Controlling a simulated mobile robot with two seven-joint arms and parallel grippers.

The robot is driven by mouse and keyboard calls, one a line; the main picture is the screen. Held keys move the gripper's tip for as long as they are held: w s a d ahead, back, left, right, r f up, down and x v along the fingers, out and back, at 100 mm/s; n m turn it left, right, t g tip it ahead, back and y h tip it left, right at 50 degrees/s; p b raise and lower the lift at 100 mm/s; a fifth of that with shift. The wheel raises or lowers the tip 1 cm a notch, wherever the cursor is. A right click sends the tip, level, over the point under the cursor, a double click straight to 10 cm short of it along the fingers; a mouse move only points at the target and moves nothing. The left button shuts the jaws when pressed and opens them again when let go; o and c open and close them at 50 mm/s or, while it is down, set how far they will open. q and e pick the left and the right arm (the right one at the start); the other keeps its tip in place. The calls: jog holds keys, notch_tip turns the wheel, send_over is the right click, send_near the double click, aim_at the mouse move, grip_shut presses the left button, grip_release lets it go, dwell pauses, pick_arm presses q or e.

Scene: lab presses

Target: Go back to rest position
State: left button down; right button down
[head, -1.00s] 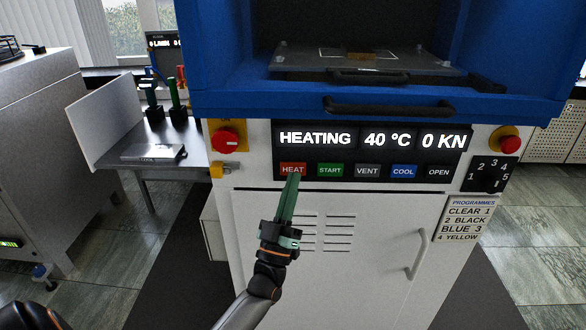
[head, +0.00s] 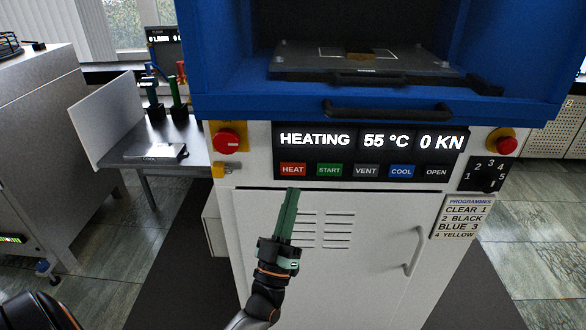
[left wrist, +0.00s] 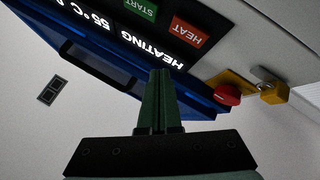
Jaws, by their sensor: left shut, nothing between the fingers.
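My left gripper (head: 291,192) has green fingers and is shut and empty. It is in front of the white press cabinet, just below the red HEAT button (head: 292,170) and apart from it. In the left wrist view the closed fingers (left wrist: 161,72) point toward the press panel, with the HEAT button (left wrist: 187,31) beyond them. The display (head: 370,139) reads HEATING, 55 °C and 0 KN. My right gripper is not in view.
The blue press housing (head: 225,70) with its black handle (head: 380,108) overhangs the panel. Red stop knobs (head: 227,141) flank it. A cabinet door handle (head: 414,252) sticks out at lower right. A grey side table (head: 190,152) stands at left.

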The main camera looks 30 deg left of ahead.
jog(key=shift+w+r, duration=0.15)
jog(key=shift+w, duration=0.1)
